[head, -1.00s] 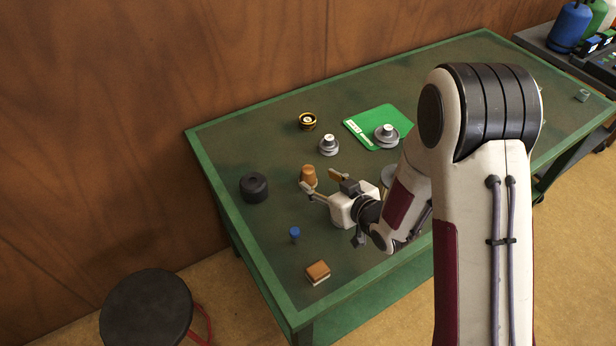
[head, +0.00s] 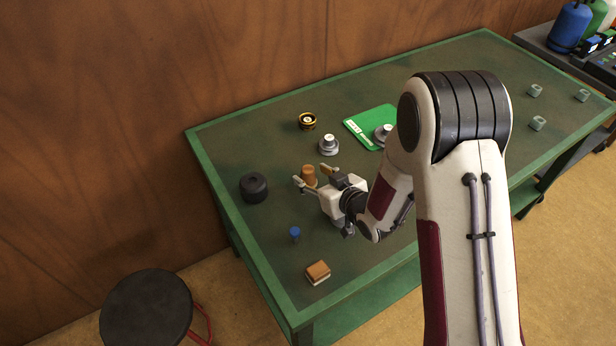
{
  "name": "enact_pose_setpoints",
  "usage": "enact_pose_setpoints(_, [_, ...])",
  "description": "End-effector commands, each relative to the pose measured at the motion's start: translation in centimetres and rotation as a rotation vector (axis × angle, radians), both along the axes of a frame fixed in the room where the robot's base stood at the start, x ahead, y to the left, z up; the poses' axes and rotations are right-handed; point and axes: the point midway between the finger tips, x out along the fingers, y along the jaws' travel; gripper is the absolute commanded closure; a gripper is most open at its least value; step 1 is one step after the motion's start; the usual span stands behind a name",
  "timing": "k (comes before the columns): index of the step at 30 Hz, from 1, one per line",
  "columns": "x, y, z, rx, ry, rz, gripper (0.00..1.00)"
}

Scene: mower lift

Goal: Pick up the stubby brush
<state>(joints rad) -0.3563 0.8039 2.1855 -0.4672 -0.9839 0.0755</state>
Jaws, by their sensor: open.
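A short orange-brown cylinder (head: 309,176), which looks like the stubby brush, stands upright on the green table (head: 240,235) left of the middle. Its bristles are not clear at this size. My gripper (head: 311,175) is open, with one finger to the left of the cylinder and the other to its right. The cylinder shows between the fingertips. I cannot tell whether either finger touches it. The gripper's body partly hides the table to the right of it.
A black round piece (head: 254,187) lies to the left, a small blue piece (head: 295,234) and a brown block with a pale base (head: 317,272) nearer. Behind are a grey knobbed disc (head: 328,145), a black-gold ring (head: 307,121) and a green mat (head: 366,121).

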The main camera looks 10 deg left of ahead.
Motion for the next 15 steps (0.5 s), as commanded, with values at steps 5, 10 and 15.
enact_pose_setpoints(5, [1.2,1.2,-0.7,-0.001,0.001,0.0,0.52])
enact_pose_setpoints(10, [1.9,1.9,-1.2,0.0,0.001,0.0,0.52])
enact_pose_setpoints(15, [2.0,2.0,-1.3,-0.001,0.002,0.0,0.52])
